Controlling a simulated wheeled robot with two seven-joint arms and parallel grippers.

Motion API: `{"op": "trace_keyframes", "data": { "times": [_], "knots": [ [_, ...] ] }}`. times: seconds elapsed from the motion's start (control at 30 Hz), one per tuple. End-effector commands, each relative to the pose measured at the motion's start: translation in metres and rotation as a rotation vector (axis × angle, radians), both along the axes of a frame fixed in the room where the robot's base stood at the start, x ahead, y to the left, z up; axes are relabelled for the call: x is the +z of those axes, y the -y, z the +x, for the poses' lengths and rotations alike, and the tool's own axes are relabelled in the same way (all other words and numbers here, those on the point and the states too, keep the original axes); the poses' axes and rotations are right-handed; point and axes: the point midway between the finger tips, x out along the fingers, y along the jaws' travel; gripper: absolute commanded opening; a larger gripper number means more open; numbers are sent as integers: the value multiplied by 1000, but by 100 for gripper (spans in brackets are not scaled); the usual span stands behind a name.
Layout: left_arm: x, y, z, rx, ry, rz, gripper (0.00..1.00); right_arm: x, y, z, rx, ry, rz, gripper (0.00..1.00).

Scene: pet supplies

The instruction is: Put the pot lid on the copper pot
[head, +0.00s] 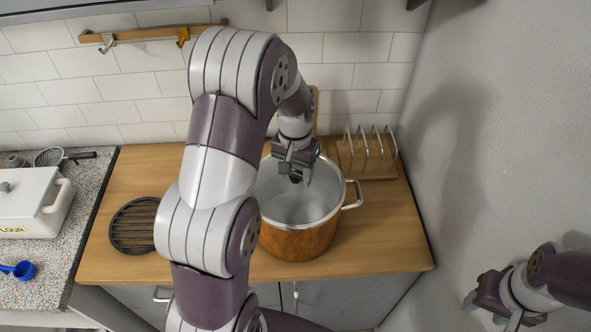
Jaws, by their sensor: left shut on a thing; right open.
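The copper pot (300,243) stands on the wooden counter, with a pale inside, a shiny rim and a metal side handle at right. My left gripper (296,176) is over the pot's mouth, shut on a small dark piece that looks like the knob of the pot lid (296,180). The lid's disc is not clearly visible against the pale mouth. I cannot tell whether it touches the rim. My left arm hides the pot's left side. My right gripper (491,309) is open and empty at the lower right, away from the counter.
A black round trivet (133,226) lies left of the pot, partly behind my arm. A wire rack (372,152) on a wooden base stands behind right. A flour box (32,203) and blue scoop (20,270) are at far left. Bare wood (385,235) lies right of the pot.

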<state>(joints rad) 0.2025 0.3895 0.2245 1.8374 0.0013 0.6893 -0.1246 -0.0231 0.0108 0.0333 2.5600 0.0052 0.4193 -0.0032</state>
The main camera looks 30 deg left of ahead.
Motion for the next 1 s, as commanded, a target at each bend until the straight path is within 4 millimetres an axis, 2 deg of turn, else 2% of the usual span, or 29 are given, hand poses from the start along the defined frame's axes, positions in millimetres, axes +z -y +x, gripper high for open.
{"op": "trace_keyframes", "data": {
  "times": [0.33,0.37,0.4,0.43,0.77,0.87,1.0],
  "knots": [
    [0,0,0,0,2,0,0,1,0,0,0,0,0,49],
    [0,0,0,0,2,0,64,1,0,0,0,0,0,49],
    [0,0,0,0,2,0,77,1,0,0,0,0,0,49],
    [0,0,0,0,2,0,84,1,0,0,0,0,0,49],
    [2,0,0,0,1,0,84,-2,0,0,0,0,0,49],
    [18,0,1,0,5,1,84,-8,0,0,0,0,0,49],
    [58,0,1,0,7,2,84,-15,0,0,0,0,0,49]
  ]
}}
